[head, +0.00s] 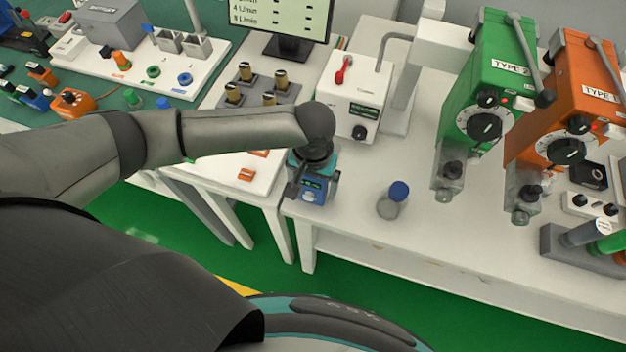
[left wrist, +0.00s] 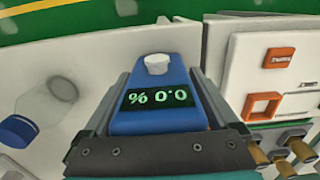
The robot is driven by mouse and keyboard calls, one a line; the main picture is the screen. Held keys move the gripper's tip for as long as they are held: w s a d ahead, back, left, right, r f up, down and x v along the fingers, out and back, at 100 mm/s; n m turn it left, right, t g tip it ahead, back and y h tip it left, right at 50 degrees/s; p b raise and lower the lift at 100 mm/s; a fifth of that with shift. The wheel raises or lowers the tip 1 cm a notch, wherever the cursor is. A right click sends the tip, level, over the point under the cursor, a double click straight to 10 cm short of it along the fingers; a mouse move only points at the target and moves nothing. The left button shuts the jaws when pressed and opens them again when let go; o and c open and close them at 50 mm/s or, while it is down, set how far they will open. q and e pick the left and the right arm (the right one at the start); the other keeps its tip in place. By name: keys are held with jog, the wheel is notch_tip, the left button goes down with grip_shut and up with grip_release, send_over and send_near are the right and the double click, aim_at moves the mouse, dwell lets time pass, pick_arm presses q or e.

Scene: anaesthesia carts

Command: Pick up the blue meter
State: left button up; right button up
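The blue meter (head: 314,187) stands near the front edge of the white table, at its left end. Its display reads 0.0 % and it has a white knob in the left wrist view (left wrist: 157,100). My left gripper (head: 312,172) is over the meter from above. In the left wrist view my left gripper's fingers (left wrist: 163,75) lie along both sides of the meter, very close to it. I cannot tell whether they press on it. The arm hides part of the meter's top in the head view. My right gripper is not in view.
A blue-capped bottle (head: 393,199) stands right of the meter. A white box with a red lever (head: 348,95) is behind it. Green (head: 490,80) and orange (head: 570,95) vaporizers stand at the right. An adjoining white table with orange parts (head: 246,174) is at the left.

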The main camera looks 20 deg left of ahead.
pick_arm(q)
grip_shut()
dwell(0.6)
jog(key=shift+r, duration=0.1)
